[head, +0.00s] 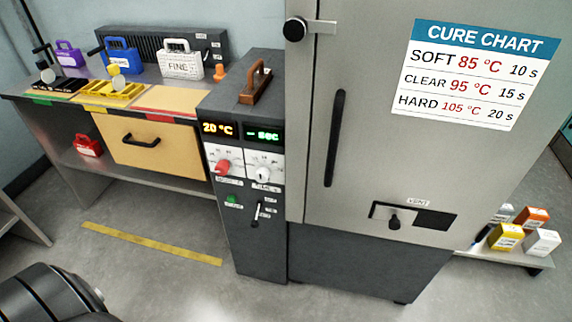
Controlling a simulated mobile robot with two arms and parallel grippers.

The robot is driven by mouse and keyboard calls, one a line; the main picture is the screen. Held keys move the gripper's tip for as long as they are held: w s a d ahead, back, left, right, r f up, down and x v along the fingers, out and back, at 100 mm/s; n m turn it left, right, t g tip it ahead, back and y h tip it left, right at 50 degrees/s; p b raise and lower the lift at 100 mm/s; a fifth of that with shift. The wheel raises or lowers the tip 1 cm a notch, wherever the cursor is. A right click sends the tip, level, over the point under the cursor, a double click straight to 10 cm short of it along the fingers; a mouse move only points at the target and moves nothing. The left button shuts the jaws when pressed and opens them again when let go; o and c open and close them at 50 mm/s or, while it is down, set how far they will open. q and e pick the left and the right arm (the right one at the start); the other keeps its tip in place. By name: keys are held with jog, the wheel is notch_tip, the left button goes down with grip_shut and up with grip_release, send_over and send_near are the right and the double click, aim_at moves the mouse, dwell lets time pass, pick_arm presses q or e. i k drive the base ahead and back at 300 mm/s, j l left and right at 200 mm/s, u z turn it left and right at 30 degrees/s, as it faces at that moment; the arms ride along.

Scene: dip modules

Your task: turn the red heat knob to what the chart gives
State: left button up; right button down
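The red heat knob (223,166) is on the front of the dark control cabinet (243,230), under a display (218,128) that reads 20 °C. Its dial marks are too small to read. A white knob (262,174) sits to its right, under a green display (262,135) showing a dash and SEC. The cure chart (477,75) on the oven door lists SOFT 85 °C 10 s, CLEAR 95 °C 15 s and HARD 105 °C 20 s. Neither gripper is in view.
A tall grey oven (400,170) with a long black handle (334,138) stands right of the cabinet. A workbench (190,97) at left holds purple, blue and white modules. A low shelf (520,258) with small boxes is at right. The floor before the cabinet is clear.

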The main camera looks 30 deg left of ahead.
aim_at(223, 167)
jog(key=u, duration=1.4)
jog(key=z, duration=1.55)
jog(key=u, duration=1.5)
